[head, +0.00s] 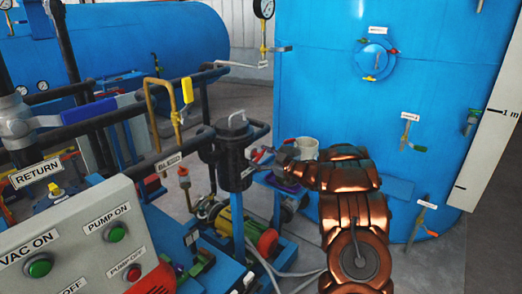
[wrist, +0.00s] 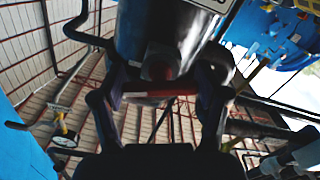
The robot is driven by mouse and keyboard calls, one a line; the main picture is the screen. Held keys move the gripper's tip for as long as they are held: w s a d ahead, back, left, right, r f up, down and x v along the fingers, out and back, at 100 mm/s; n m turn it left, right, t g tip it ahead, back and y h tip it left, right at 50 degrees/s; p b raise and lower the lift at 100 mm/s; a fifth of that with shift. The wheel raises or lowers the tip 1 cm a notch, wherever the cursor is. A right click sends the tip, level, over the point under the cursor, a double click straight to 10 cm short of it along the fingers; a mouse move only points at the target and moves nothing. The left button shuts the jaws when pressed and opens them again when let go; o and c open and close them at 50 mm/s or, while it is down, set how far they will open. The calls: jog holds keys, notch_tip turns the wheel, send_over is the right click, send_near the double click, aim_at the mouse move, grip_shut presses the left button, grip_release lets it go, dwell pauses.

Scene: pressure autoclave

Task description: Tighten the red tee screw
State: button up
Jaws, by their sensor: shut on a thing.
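The red tee screw shows in the wrist view as a red crossbar (wrist: 172,95) below a dark round boss. It sits on the side of a dark cylindrical vessel (wrist: 143,28), which is the black upright canister (head: 232,160) in the head view. My gripper (wrist: 158,98) has a finger on either side of the crossbar and is shut on it. In the head view my gripper (head: 268,155) reaches in from the right to the canister's side. A small bit of red shows there, but my fingers and arm hide most of the screw.
A control panel (head: 75,235) with green and red buttons stands at the front left. Black pipes and a yellow-handled valve (head: 187,90) lie left of the canister. A large blue vessel (head: 330,90) stands behind my arm.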

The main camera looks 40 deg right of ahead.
jog(key=shift+m+p, duration=1.5)
jog(key=shift+m, duration=0.5)
jog(key=o, duration=1.2)
jog(key=v, duration=1.2)
jog(key=shift+w, duration=0.1)
